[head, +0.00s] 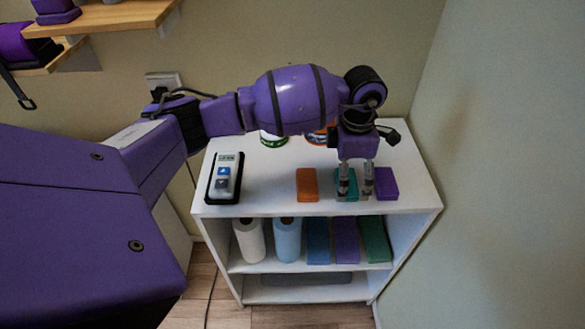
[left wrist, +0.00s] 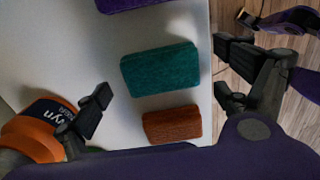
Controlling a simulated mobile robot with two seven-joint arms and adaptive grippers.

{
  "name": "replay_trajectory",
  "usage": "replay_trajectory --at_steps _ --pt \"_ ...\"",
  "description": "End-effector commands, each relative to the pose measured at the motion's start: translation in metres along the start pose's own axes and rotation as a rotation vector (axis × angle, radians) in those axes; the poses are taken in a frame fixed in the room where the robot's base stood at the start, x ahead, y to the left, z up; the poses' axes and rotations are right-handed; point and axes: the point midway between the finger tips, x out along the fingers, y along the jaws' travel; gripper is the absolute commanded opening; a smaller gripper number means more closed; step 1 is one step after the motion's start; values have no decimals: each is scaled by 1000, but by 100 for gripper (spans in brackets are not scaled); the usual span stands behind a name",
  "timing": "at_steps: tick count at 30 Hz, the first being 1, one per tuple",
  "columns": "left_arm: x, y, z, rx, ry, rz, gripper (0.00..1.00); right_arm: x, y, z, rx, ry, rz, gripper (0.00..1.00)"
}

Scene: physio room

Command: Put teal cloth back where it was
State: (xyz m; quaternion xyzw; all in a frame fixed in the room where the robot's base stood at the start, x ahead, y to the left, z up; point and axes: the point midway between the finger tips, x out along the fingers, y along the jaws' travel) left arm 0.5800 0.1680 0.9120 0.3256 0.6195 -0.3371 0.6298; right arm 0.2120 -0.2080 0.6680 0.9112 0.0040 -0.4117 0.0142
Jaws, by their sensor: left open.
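The teal cloth (head: 346,190) is a folded block on the white shelf top, between an orange block (head: 307,185) and a purple block (head: 387,184). My left gripper (head: 355,180) comes down over it with open, empty fingers, which partly hide it in the head view. In the left wrist view the teal cloth (left wrist: 160,70) lies flat and in full sight, ahead of the spread fingers of my left gripper (left wrist: 163,101). The orange-brown block (left wrist: 172,125) lies beside it there. Whether the fingers touch the cloth cannot be told.
The white shelf unit (head: 260,205) also carries a remote-like device (head: 224,178) at left and round containers (head: 272,139) behind my arm. Rolls (head: 249,240) and folded cloths (head: 346,240) fill the shelf below. A wall (head: 500,180) stands close on the right.

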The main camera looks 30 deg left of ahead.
Motion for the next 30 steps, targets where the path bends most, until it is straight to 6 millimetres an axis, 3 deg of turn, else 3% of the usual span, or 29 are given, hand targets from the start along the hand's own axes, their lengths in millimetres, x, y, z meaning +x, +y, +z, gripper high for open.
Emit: replay_trajectory --at_steps 9,16,26,29,30 --pt "-71 2 2 2 -4 7 92 0 0 2 0 -3 0 40" --pt "-101 0 1 1 -2 4 92 0 0 2 -1 -2 0 40" --pt "-103 -4 2 3 -7 -11 92 0 0 1 -1 0 0 40" --pt "-82 -28 11 13 -51 -96 92 0 0 1 -1 0 0 40" --pt "-68 -47 18 16 -87 -161 92 0 0 1 -1 -1 0 40"
